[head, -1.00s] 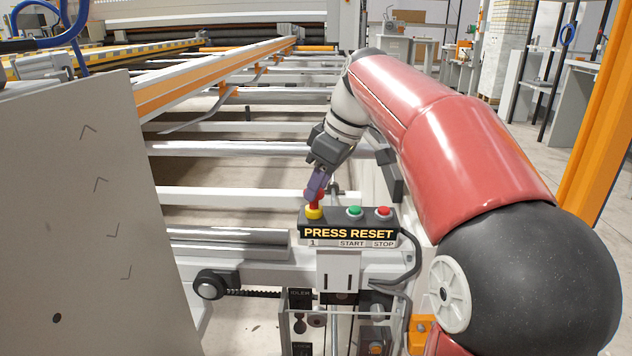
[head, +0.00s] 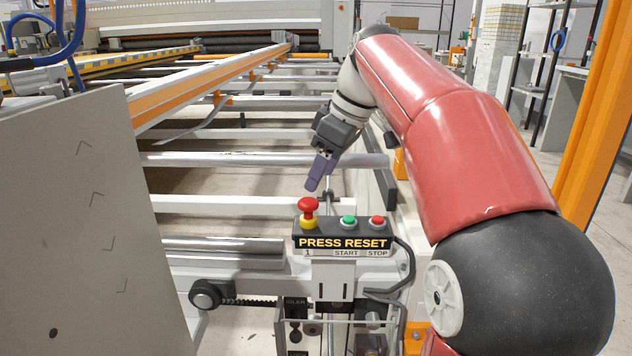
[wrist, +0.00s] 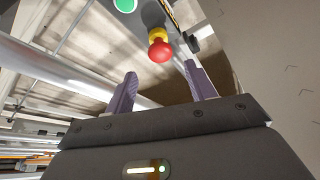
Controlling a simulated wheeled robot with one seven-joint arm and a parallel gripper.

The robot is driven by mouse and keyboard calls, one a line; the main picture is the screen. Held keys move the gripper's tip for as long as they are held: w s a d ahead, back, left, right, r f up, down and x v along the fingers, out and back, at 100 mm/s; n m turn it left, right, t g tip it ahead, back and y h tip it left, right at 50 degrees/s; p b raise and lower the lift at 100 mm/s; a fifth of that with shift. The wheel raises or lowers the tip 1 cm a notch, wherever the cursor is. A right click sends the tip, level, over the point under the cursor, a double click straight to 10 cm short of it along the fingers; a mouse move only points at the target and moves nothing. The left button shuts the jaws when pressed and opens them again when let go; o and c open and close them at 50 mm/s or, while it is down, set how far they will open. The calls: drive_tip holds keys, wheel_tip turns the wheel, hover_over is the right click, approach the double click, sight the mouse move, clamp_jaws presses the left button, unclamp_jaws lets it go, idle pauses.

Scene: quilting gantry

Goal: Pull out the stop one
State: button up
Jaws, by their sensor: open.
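The emergency stop marked 1 is a red mushroom knob (head: 308,205) on a yellow collar, at the left end of a dark control box (head: 343,242) reading PRESS RESET. A green START button (head: 348,221) and a red STOP button (head: 377,222) sit to its right. My gripper (head: 313,187) is just above and behind the knob, apart from it, with purple fingers. In the wrist view the fingers (wrist: 163,88) are spread and empty, and the red knob (wrist: 160,51) shows beyond their tips.
Rails and rollers of the gantry frame (head: 210,160) stretch behind the box. A large grey panel (head: 80,220) stands at left, and an orange post (head: 592,120) at right. A black cable (head: 408,265) hangs at the box's right side.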

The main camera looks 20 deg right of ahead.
drive_tip(key=v, duration=0.2)
drive_tip(key=shift+s+r, duration=0.15)
drive_tip(key=shift+r, duration=0.25)
drive_tip(key=s+a+f+m+t+h, duration=0.2)
drive_tip(key=s+f+m, duration=0.7)
drive_tip(key=s+f, duration=1.2)
drive_tip(key=shift+a+f+m+t+h, duration=0.3)
drive_tip(key=shift+a+m+h, duration=0.15)
drive_tip(key=shift+h, duration=0.25)
